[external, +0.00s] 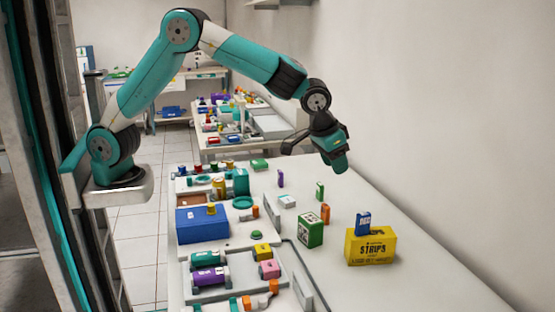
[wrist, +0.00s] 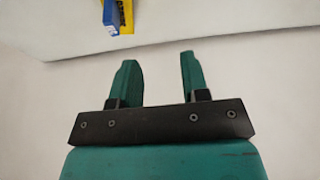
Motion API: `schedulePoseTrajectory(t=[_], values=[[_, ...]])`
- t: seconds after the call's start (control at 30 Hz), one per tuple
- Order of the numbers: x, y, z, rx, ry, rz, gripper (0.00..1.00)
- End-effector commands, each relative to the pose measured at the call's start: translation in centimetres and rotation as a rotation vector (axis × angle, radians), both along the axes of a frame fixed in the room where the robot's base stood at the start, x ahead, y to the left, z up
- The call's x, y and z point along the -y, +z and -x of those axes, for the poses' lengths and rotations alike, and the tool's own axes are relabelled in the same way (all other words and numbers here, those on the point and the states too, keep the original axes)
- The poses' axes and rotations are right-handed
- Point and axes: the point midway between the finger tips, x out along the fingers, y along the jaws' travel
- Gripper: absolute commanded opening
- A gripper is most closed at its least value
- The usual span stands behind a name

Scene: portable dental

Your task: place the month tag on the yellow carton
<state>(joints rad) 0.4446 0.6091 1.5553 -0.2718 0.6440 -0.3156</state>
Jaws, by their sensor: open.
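The yellow carton (external: 371,247), printed with dark lettering that reads like STRIPS, stands on the right part of the white bench. A small blue tag with white marks (external: 363,223) stands upright at the carton's top, toward its left side. In the wrist view the blue tag (wrist: 110,14) and a strip of the yellow carton (wrist: 127,14) show at the top edge, mostly cut off. My gripper (external: 335,165) is above the bench, behind and well above the carton, apart from both. In the wrist view my gripper (wrist: 158,75) is open with nothing between its fingers.
A green-and-white box (external: 310,230) and a small orange block (external: 325,213) stand left of the carton. A blue box (external: 202,225), a teal ring (external: 243,202) and several small coloured items crowd the bench's left side. The bench right of and behind the carton is clear, beside a plain wall.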

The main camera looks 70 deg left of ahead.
Motion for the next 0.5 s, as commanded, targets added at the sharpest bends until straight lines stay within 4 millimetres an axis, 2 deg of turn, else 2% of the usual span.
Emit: schedulePoseTrajectory(t=[0.03, 0.07, 0.1, 0.17, 0.2, 0.27, 0.3, 0.4, 0.5], values=[[-4.4, 1.8, 1.0, -0.004, 0.056, -0.018, 0.42], [-7.1, 2.7, 2.0, -0.011, 0.088, -0.030, 0.42], [-10.9, 3.8, 3.7, -0.024, 0.134, -0.049, 0.42], [-16.3, 5.2, 7.1, -0.047, 0.204, -0.077, 0.42], [-19.6, 5.9, 9.8, -0.065, 0.252, -0.094, 0.42], [-24.0, 6.7, 14.3, -0.092, 0.322, -0.118, 0.42], [-26.4, 7.0, 17.4, -0.113, 0.366, -0.132, 0.42], [-30.5, 7.1, 25.1, -0.163, 0.466, -0.159, 0.42], [-32.5, 6.6, 31.0, -0.203, 0.538, -0.175, 0.42]])
